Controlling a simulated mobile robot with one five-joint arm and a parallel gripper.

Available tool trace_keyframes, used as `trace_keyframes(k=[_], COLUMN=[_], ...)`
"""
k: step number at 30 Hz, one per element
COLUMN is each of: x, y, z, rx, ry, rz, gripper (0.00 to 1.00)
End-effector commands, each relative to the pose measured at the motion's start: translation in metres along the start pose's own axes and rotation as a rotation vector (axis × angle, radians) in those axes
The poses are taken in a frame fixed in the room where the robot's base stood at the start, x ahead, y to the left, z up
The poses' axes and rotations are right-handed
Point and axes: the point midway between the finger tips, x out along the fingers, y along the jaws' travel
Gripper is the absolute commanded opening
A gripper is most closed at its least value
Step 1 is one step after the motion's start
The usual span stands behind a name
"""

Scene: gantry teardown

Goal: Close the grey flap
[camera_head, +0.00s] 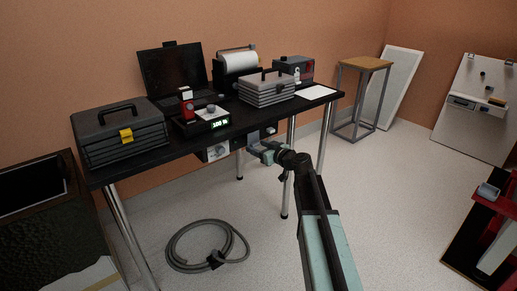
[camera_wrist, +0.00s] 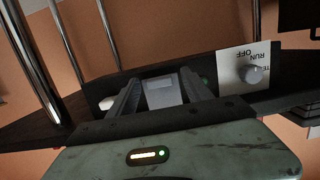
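A small light-grey piece, which looks like the grey flap (camera_head: 253,137), is at the table's front edge in the head view, right of a white switch plate. In the wrist view the flap (camera_wrist: 162,92) shows as a grey block with a paler rectangle, between my two dark fingers. My gripper (camera_head: 262,150) is right in front of it, reaching from the lower right. In the wrist view my gripper (camera_wrist: 160,97) has its fingers apart, one on each side of the flap. I cannot tell whether they touch it. The flap's hinge and angle are not clear.
A white switch plate (camera_wrist: 248,68) with a round knob, marked RUN and OFF, is beside the flap. The black table (camera_head: 165,142) carries a toolbox (camera_head: 120,135), a drawer case (camera_head: 266,90) and instruments. A coiled hose (camera_head: 207,246) lies on the floor. Open floor lies to the right.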

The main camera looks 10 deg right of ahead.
Motion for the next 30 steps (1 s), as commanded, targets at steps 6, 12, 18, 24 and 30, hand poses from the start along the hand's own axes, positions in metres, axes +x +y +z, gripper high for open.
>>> trace_keyframes(k=[6, 12, 18, 24, 30], x=[-0.005, -0.037, -0.074, -0.078, -0.073], y=[0.0, -0.001, -0.002, -0.001, -0.008], z=[0.0, -0.001, -0.001, 0.0, -0.001], rx=[0.0, 0.0, 0.001, 0.0, -0.002], ry=[0.0, -0.001, 0.0, 0.0, 0.0], rz=[0.002, 0.003, 0.001, -0.001, -0.012], gripper=[0.58, 0.58, 0.58, 0.58, 0.58])
